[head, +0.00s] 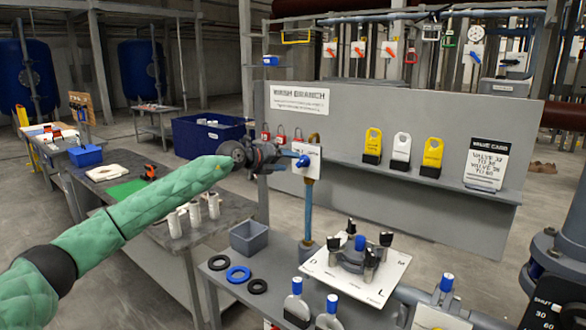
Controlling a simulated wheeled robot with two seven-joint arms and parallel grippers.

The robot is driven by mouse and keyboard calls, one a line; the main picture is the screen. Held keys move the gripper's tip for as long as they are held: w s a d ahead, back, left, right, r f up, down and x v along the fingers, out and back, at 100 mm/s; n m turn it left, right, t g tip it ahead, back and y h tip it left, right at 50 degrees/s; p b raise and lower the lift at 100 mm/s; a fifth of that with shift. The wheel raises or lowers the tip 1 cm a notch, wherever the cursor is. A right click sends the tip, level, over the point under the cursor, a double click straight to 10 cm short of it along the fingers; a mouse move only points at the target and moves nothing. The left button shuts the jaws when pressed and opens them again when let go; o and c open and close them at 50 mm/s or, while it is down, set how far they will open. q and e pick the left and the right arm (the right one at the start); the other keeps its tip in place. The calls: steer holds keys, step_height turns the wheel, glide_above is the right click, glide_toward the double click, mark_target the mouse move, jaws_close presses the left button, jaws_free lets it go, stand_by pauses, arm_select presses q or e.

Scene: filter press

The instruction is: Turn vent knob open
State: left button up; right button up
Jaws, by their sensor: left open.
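My left arm comes in from the left in a green sleeve. My left gripper (282,156) is dark, open and empty, with its fingers pointing right at a blue knob (303,160) on a white plate on an upright blue pipe. The fingertips are close to this knob; I cannot tell whether they touch it. Another blue knob (360,242) stands upright on the round dark lid among several black clamps, on a white lettered plate (320,265). I cannot read which blue knob is the vent. My right gripper is out of view.
A grey panel (350,115) with a shelf of yellow and white tags stands behind the pipe. A grey bin (249,237), black and blue rings (238,274) and blue-topped bottles (296,300) are on the front bench. A dark flanged pipe stands at the right edge.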

arm_select(q)
steer(key=shift+b+v, duration=0.45)
steer(key=shift+v, duration=0.95)
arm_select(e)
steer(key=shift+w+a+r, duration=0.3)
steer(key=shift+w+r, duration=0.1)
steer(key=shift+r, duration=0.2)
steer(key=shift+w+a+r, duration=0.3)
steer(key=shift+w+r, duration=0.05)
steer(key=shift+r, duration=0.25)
